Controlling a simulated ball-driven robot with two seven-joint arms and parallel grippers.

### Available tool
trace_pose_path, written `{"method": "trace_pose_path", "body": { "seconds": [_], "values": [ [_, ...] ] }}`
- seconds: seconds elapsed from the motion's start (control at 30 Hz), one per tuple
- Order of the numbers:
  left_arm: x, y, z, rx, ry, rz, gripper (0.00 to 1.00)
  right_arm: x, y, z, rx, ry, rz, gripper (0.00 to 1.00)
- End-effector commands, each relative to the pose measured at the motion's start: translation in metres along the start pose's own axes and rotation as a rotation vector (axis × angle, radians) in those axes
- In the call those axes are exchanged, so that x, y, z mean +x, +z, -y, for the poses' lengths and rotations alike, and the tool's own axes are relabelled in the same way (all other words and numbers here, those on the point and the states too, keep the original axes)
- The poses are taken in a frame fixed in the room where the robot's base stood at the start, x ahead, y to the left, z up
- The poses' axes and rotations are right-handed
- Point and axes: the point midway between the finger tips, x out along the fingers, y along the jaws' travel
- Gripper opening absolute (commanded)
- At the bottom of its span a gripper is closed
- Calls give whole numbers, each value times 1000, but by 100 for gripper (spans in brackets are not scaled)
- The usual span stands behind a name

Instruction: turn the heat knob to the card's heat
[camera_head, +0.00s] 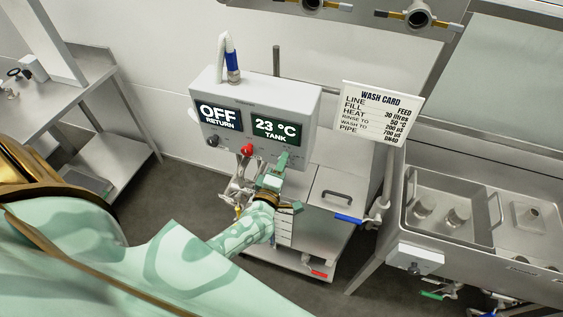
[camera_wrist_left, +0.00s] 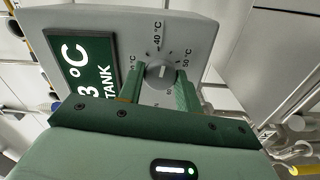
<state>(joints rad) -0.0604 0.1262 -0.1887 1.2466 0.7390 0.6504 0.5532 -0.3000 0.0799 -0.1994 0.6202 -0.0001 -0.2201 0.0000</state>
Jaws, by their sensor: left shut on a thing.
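The heat knob (camera_wrist_left: 160,73) is a round grey dial on the control box (camera_head: 258,102). Its white line points up in the left wrist view, near the 40 °C mark; the 50 °C mark is to the right. My left gripper (camera_wrist_left: 161,82) has a green finger on each side of the knob and is shut on it. In the head view the left gripper (camera_head: 281,165) covers the knob. The wash card (camera_head: 381,112) reads HEAT 50 °C. The box's screens read OFF RETURN and 23 °C TANK. My right gripper is not in view.
A red knob (camera_head: 247,150) and a dark knob (camera_head: 212,141) are on the box left of my gripper. A steel lidded tank (camera_head: 338,190) stands below right. A sink (camera_head: 455,210) is at the right and a steel table (camera_head: 70,100) at the left.

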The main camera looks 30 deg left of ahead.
Motion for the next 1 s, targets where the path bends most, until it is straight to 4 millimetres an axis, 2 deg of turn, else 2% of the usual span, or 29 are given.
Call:
{"method": "trace_pose_path", "body": {
  "seconds": [0.4,1.0],
  "values": [
    [-1,1,0,394,-3,2,12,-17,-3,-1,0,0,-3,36],
    [-1,1,1,907,-4,4,12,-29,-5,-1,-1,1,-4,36]
  ]
}}
